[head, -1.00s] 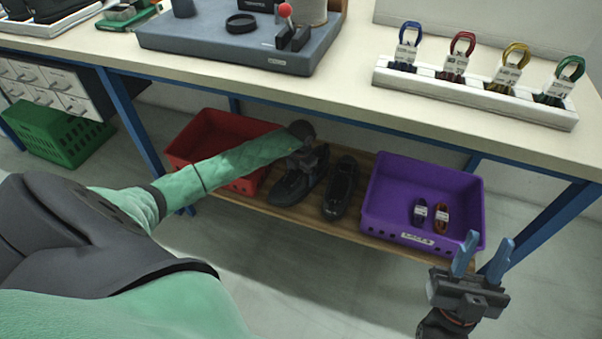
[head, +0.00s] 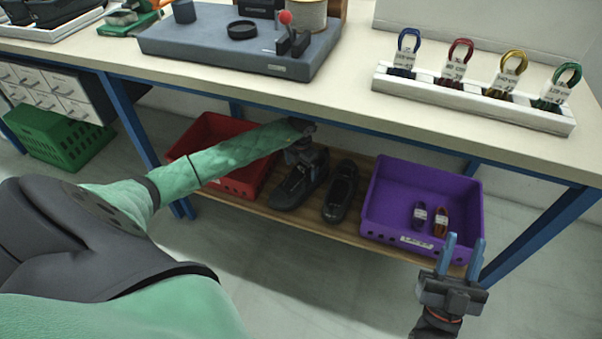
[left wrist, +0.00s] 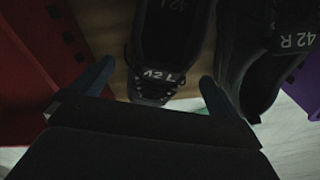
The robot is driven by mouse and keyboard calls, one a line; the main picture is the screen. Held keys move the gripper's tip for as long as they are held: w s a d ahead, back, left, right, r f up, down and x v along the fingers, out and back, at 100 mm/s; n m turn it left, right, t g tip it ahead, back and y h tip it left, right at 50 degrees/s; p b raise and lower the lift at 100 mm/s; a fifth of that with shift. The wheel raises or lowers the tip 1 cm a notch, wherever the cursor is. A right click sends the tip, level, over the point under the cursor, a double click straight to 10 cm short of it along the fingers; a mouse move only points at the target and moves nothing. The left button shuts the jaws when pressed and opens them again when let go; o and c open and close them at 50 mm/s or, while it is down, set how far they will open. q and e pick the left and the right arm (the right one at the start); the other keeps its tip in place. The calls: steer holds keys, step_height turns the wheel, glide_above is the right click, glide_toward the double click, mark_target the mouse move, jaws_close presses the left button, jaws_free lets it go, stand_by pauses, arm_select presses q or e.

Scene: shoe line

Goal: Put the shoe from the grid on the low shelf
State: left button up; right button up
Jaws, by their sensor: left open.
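A black shoe (head: 292,192) marked 42 L lies on the low wooden shelf (head: 285,212). A second black shoe (head: 342,188), marked 42 R, lies beside it on the right. My left gripper (head: 304,157) is over the 42 L shoe, and the arm hides part of it. In the left wrist view the open fingers (left wrist: 155,78) stand apart, with the 42 L shoe (left wrist: 170,45) in the gap beyond them and the 42 R shoe (left wrist: 262,60) to the right. My right gripper (head: 463,245) is open and empty before the purple crate. No grid can be made out clearly.
A red crate (head: 232,182) is left of the shoes; a purple crate (head: 408,228) with small tagged laces is to the right. The bench top (head: 350,75) overhangs the shelf. Blue bench legs (head: 525,238) stand at both sides. Dark footwear lies on a tray at top left.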

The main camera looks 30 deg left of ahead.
arm_select(q)
step_height(320, 180, up, 7)
steer(key=shift+f+p, duration=0.2)
steer(key=shift+p, duration=0.1)
arm_select(e)
step_height(320, 180, down, 7)
steer(key=w+a+g, duration=0.1)
steer(key=w+g, duration=0.1)
steer(key=shift+w+g+h, duration=0.35)
steer(key=shift+g+h, duration=0.05)
arm_select(q)
steer(key=shift+d, duration=0.1)
